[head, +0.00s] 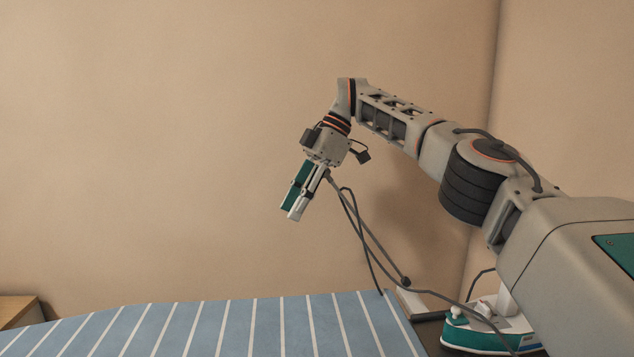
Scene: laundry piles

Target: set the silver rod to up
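A thin grey rod (366,229), which looks like the silver rod, rises from a dark joint near the right end of the striped ironing board. It leans to the upper left, tilted rather than upright. A dark cord hangs from near its upper end. My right gripper (292,213) points down and to the left, above the board. The rod's top end meets the right side of the gripper in the picture; I cannot tell whether they touch. The fingers are seen from the side, so their gap is hidden. My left gripper is out of view.
The blue and white striped ironing board (230,325) spans the bottom. A green and white iron (485,330) stands at its right end, partly behind my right arm. A wooden piece of furniture (18,310) is at the lower left. Bare walls stand behind; the upper left is free.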

